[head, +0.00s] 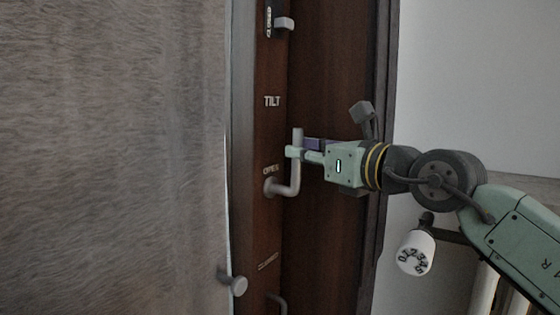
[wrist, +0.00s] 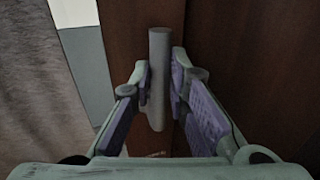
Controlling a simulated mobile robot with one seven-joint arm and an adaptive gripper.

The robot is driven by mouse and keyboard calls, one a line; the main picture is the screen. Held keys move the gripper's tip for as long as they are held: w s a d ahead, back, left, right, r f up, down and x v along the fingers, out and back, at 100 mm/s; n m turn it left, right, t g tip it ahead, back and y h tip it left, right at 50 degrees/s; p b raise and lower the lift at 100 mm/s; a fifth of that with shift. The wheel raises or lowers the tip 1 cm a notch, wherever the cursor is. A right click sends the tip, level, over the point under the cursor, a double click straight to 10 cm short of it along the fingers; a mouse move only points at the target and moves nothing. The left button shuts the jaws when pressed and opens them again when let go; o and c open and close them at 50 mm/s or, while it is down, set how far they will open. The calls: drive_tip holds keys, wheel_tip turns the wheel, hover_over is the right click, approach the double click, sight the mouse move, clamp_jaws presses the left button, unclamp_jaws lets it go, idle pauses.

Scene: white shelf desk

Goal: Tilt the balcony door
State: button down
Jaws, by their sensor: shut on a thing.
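The balcony door (head: 330,240) is dark brown wood, with printed labels down its left part. A grey bent handle (head: 296,180) comes out beside the OPEN label (head: 271,170), and its grip points straight up. The TILT label (head: 272,101) is higher on the same strip. My gripper (head: 297,152) reaches in from the right and is shut on the upper part of the handle. In the wrist view the handle (wrist: 158,65) stands upright between the purple-padded fingers of my gripper (wrist: 159,85).
A grey-brown curtain (head: 115,150) covers the left side, close to the handle. A white wall (head: 480,70) and a white radiator knob (head: 416,252) are on the right.

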drive_tip(key=shift+s+d+r, duration=0.15)
drive_tip(key=shift+s+d, duration=0.3)
drive_tip(key=shift+d, duration=0.3)
drive_tip(key=shift+s+d+r, duration=0.15)
drive_tip(key=shift+s+d, duration=0.3)
drive_tip(key=shift+d, duration=0.3)
drive_tip(key=shift+s+d+r, duration=0.15)
drive_tip(key=shift+s+d, duration=0.3)
drive_tip(key=shift+d, duration=0.3)
drive_tip(key=c, duration=1.8)
unclamp_jaws()
drive_tip(key=shift+s, duration=0.15)
drive_tip(key=o, duration=0.6)
drive_tip(key=shift+a+f, duration=0.2)
drive_tip(key=shift+f, duration=0.05)
drive_tip(key=b+v, duration=0.1)
drive_tip(key=v, duration=0.8)
drive_tip(key=shift+s+d+b, duration=0.3)
drive_tip(key=shift+b, duration=0.1)
drive_tip(key=shift+f, duration=0.1)
